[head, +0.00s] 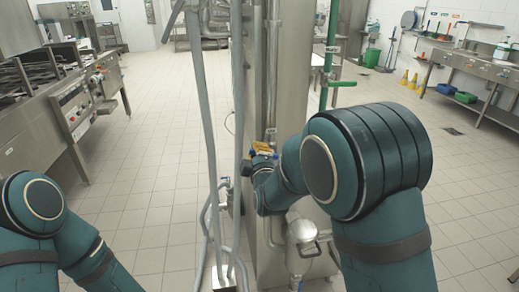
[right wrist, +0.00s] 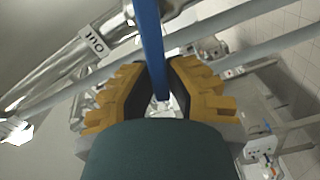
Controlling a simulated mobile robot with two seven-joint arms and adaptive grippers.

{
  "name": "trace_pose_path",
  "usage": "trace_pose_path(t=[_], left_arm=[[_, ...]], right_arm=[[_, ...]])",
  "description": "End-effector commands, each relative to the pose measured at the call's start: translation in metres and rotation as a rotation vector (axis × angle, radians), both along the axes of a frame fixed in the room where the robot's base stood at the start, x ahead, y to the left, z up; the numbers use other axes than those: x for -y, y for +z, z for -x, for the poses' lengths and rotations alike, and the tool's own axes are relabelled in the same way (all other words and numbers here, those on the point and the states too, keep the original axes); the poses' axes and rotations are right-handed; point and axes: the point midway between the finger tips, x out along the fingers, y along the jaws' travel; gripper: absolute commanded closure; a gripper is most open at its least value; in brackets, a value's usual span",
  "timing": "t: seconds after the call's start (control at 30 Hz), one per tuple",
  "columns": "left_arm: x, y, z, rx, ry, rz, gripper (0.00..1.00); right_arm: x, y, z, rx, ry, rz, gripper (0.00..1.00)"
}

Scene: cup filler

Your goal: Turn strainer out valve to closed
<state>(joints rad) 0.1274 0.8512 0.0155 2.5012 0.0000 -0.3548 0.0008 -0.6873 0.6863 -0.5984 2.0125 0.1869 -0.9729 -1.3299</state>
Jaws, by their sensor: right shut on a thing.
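The strainer out valve shows in the right wrist view as a long blue handle (right wrist: 149,35) next to a metal pipe carrying a tag that reads "OUT" (right wrist: 95,42). My right gripper (right wrist: 154,76) has its yellow fingers on either side of the blue handle and is shut on it. In the head view my right gripper (head: 262,150) is small, at the metal column's pipework, partly hidden by my right arm. The valve body is mostly hidden behind the fingers and wrist. My left arm is at the lower left of the head view, with its gripper out of view.
A tall steel column (head: 292,75) stands in the middle, with grey vertical pipes (head: 203,110) left of it. A small metal vessel (head: 303,238) sits low beside my right arm. A green pipe (head: 328,60) is behind. Tiled floor (head: 150,160) is clear to the left.

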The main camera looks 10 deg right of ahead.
Motion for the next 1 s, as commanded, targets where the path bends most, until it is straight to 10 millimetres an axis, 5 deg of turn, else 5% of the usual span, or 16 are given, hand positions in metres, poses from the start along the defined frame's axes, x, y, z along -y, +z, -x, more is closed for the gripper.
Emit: trace_pose_path(t=[0.43,1.0], left_arm=[[0.0,0.001,0.0,-0.001,0.0,0.0,0.53],[0.0,0.001,0.0,-0.001,0.0,0.0,0.53]], right_arm=[[-0.003,-0.013,-0.001,0.013,0.001,0.281,1.0],[-0.003,-0.016,-0.001,0.015,-0.002,0.342,1.0]])
